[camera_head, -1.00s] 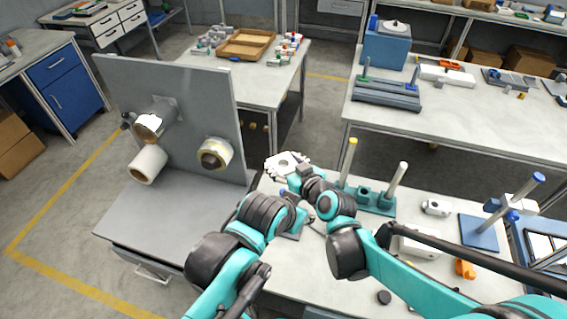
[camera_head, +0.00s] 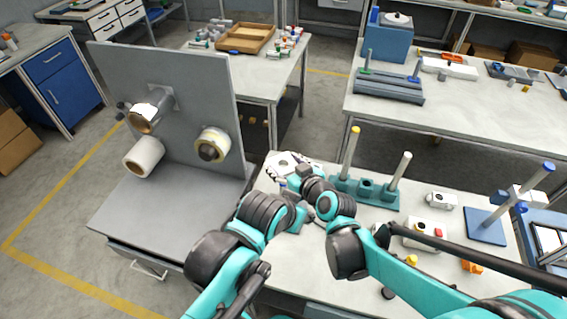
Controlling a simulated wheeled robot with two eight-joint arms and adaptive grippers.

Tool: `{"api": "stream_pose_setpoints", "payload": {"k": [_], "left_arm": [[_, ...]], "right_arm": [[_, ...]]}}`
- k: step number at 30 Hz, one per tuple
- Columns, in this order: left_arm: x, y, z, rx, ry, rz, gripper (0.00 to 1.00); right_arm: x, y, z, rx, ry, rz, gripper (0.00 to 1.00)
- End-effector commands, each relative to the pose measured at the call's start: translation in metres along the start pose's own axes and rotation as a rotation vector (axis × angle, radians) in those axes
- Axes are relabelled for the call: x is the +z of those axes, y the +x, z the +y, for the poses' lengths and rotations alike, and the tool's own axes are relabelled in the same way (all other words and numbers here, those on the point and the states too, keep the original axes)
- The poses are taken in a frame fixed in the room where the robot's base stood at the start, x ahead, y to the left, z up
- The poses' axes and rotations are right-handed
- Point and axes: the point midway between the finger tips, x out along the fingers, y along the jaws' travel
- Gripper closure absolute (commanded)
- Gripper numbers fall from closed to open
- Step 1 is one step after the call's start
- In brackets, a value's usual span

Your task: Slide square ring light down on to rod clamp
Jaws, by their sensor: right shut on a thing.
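My right gripper (camera_head: 276,177) is at the near bench's left end, beside a pale, flat piece (camera_head: 287,161). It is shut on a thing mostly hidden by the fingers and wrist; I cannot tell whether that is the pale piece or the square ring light. A leaning rod with a blue cap (camera_head: 535,184) rises from a blue base plate (camera_head: 483,228) at the right. A white block with blue knobs, apparently the rod clamp (camera_head: 513,193), sits partway up it. My left arm comes in from the lower left; its gripper is hidden among the links.
A teal stand (camera_head: 382,197) with pale posts stands behind my right wrist. A grey panel with reels (camera_head: 215,100) stands left.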

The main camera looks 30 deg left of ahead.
Motion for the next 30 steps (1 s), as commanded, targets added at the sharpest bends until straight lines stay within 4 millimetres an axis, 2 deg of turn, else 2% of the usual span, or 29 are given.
{"api": "stream_pose_setpoints", "payload": {"k": [14, 30], "left_arm": [[0.002, 0.003, 0.0, 0.0, 0.0, 0.0, 0.57], [0.017, 0.023, 0.0, 0.0, 0.0, 0.0, 0.57]], "right_arm": [[0.004, 0.002, 0.0, 0.0, 0.0, 0.0, 0.73], [0.029, 0.012, 0.0, 0.0, 0.0, 0.0, 0.73]]}}
